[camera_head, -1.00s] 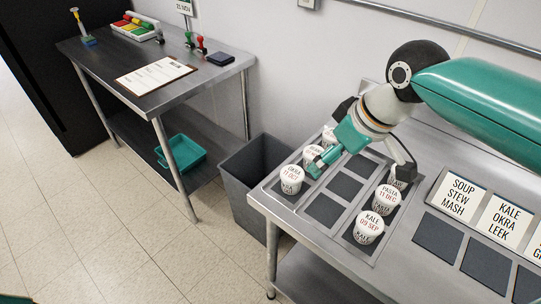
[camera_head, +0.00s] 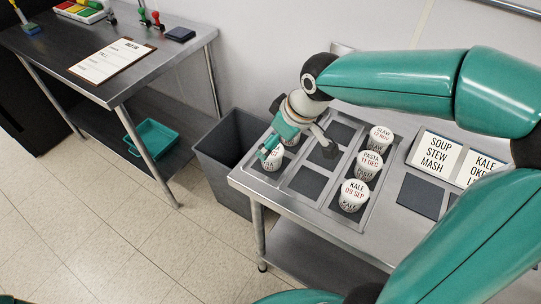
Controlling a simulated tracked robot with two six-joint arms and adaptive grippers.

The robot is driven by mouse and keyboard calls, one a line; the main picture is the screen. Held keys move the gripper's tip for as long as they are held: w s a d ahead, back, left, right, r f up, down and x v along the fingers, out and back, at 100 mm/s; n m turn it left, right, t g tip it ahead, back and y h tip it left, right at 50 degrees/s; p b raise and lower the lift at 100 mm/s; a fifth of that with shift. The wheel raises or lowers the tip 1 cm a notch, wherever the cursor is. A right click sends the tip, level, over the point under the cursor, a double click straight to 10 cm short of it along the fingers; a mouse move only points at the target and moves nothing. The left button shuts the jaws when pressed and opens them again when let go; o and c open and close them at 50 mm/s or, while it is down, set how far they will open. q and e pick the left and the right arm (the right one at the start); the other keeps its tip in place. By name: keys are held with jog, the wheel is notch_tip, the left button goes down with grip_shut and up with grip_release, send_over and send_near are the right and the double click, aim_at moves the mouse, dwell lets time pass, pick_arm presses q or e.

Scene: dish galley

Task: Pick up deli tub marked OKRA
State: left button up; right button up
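The white deli tub marked OKRA (camera_head: 271,165) stands upright in the front left cell of the tub rack (camera_head: 322,212). Its lid and label are partly covered by a teal finger of my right gripper (camera_head: 297,153). The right gripper's fingers are spread wide, one at the OKRA tub and the other over the middle column, with no tub held between them. Whether the teal finger touches the tub I cannot tell. My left gripper is not in view.
Tubs marked KALE (camera_head: 354,195), PASTA (camera_head: 369,165) and SLAW (camera_head: 381,137) stand in the rack's right column. The middle cells look empty. Signs (camera_head: 436,154) stand at right. A grey bin (camera_head: 222,165) is left of the counter, beyond it a side table (camera_head: 150,78).

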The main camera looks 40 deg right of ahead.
aim_at(271, 157)
jog(key=shift+s+x, duration=0.1)
jog(key=shift+x, duration=1.25)
jog(key=shift+s+x, duration=0.15)
jog(key=shift+x, duration=1.25)
jog(key=shift+d, duration=0.15)
jog(key=c, duration=1.3)
